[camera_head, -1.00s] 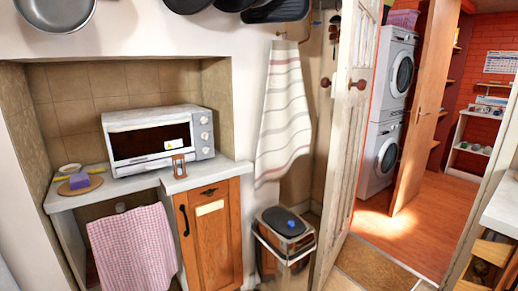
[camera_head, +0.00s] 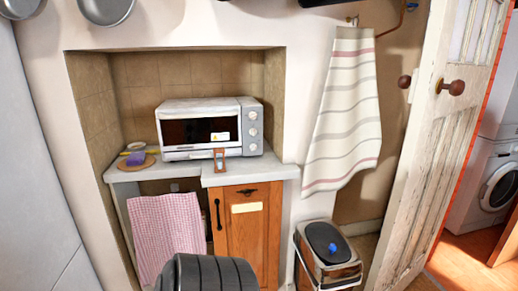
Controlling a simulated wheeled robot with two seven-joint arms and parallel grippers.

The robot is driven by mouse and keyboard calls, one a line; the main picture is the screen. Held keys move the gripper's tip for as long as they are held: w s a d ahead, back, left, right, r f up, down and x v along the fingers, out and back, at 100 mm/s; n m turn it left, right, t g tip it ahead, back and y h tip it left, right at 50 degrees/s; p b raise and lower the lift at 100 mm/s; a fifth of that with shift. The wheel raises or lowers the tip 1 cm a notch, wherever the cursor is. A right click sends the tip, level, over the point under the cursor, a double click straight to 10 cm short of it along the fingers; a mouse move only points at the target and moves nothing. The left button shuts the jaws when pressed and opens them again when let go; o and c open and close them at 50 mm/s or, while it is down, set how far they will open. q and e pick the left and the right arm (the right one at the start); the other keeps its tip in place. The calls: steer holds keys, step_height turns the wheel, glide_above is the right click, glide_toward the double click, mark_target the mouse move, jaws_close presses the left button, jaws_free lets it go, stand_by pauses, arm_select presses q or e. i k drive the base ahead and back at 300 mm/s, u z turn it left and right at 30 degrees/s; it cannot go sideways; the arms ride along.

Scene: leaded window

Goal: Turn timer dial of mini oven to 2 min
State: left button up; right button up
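The mini oven (camera_head: 200,131) is a white and silver box with a dark glass door, standing on the counter in the wall niche. Its right-hand panel carries three round dials in a column: upper (camera_head: 252,115), middle (camera_head: 253,132) and lower (camera_head: 253,148). The dial markings are too small to read, and I cannot tell which one is the timer. A small brown-framed hourglass (camera_head: 219,160) stands in front of the oven near its right end. Neither of my grippers is in view.
The counter (camera_head: 240,177) sits above a wooden cabinet (camera_head: 252,232) and a hanging pink checked cloth (camera_head: 165,232). A round board (camera_head: 126,165) with a purple sponge (camera_head: 136,158) lies left of the oven. A bin (camera_head: 328,257) stands right of the cabinet, below a striped towel (camera_head: 344,115).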

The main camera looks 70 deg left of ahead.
mark_target(254, 147)
steer(key=u, duration=0.7)
steer(key=i, duration=0.85)
steer(key=u, duration=0.85)
